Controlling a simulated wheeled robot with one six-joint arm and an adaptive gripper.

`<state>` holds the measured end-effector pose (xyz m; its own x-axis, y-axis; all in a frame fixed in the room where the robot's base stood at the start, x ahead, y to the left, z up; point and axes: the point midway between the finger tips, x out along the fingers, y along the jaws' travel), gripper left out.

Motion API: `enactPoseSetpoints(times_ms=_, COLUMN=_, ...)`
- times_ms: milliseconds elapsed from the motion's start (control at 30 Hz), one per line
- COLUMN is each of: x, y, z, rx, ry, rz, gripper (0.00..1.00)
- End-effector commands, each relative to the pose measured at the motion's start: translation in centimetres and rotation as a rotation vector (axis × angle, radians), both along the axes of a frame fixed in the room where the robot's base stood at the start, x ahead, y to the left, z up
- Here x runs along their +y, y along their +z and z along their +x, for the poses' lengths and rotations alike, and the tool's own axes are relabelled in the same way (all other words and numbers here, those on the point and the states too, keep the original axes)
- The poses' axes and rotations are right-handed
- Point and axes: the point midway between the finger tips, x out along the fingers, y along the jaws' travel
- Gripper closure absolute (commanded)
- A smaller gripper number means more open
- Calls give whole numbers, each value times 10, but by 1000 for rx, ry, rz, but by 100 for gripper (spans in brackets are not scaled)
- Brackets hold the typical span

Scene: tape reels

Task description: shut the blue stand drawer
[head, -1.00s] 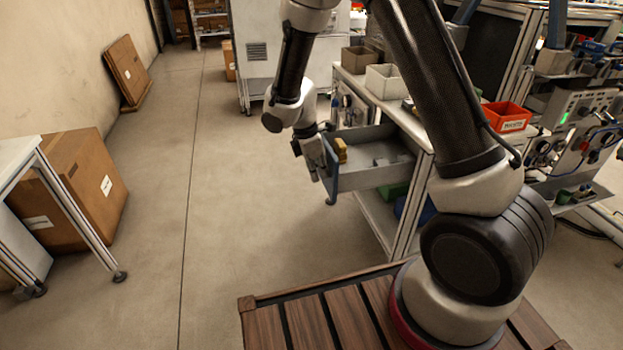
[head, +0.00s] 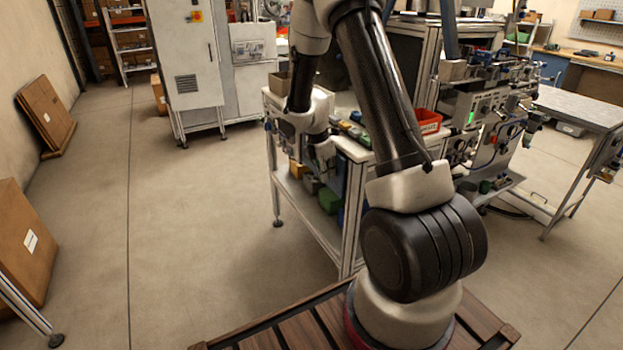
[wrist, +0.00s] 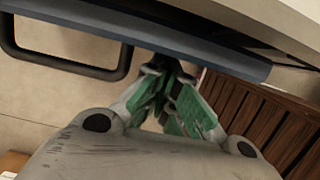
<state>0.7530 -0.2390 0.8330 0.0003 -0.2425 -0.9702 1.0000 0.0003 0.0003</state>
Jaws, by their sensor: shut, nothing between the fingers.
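The blue stand drawer shows in the wrist view as a blue-grey front panel (wrist: 205,52) crossing the top of the picture, with a black bar handle (wrist: 75,66) on its left part. The drawer front lies close along the pale stand edge (wrist: 265,18), with a dark strip between them. My gripper (wrist: 160,75) is shut and empty, its green-padded fingers pointing at the front panel right of the handle. The tips are at or very near the panel; contact cannot be told. In the head view my arm and gripper largely hide the drawer, and its inside is not visible.
The stand's white top (head: 354,151) carries bins and small parts, including a red bin (head: 427,121). A green bin (head: 329,200) sits on its lower shelf. A grey cabinet (head: 185,60) stands behind.

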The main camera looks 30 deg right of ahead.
Motion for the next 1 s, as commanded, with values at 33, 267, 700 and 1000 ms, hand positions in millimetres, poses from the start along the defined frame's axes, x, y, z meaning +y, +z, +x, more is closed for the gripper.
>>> enactPoseSetpoints(times_ms=33, x=-7, y=0, z=0, rx=-1, ry=-3, rz=0, gripper=100)
enactPoseSetpoints(times_ms=267, x=-21, y=0, z=0, rx=1, ry=-1, rz=0, gripper=100)
enactPoseSetpoints(times_ms=700, x=-24, y=0, z=0, rx=1, ry=-2, rz=-2, gripper=100)
enactPoseSetpoints(times_ms=1000, x=3, y=0, z=7, rx=1, ry=-1, rz=-1, gripper=100)
